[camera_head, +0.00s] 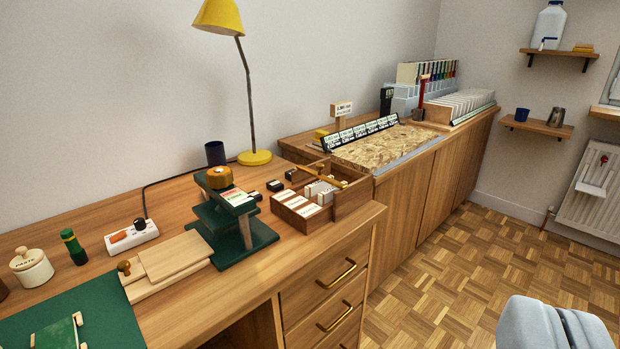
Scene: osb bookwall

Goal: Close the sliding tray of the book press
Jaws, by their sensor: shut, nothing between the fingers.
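The book press (262,238) is dark green, with a round wooden handwheel on top, and stands upright on the wooden desk. Its light wooden sliding tray (140,290) sticks out to the left of the press, towards the desk's front. A small brown knob (124,267) sits at the tray's outer end. A flat pale wooden block (176,254) lies on the tray. My gripper (553,322) is grey, shut and empty at the bottom right, over the parquet floor and well apart from the press.
A power strip (131,237) and a green bottle (73,246) stand behind and left of the tray. A green mat (75,318) lies left of it. A divided wooden box (322,204) stands right of the press. The parquet floor (455,265) is clear.

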